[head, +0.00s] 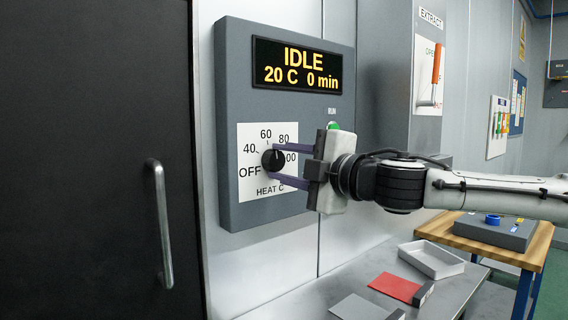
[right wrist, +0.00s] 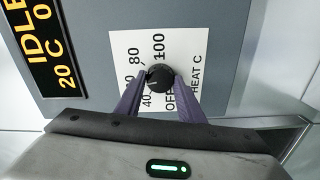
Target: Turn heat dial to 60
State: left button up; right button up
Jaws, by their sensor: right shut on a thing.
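The heat dial (head: 273,160) is a round black knob on a white scale plate marked OFF, 40, 60, 80 and 100, labelled HEAT C. Its small white mark appears to point upward, roughly between 60 and 80; the exact setting is hard to read. My right gripper (head: 274,161) is shut on the dial, with one purple finger above it and one below. In the right wrist view, the dial (right wrist: 159,78) sits between the fingertips, and a finger hides the 60. The display (head: 297,66) reads IDLE, 20 C, 0 min. My left gripper is not in view.
A green RUN button (head: 333,126) is just above my right gripper. A black door with a metal handle (head: 160,222) is at left. An EXTRACT panel with an orange-handled lever (head: 436,68) is at right. Below, a metal bench holds a tray (head: 431,260) and a red sheet (head: 394,287).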

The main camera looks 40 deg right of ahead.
jog(key=o, duration=1.1)
jog(key=shift+c, duration=0.2)
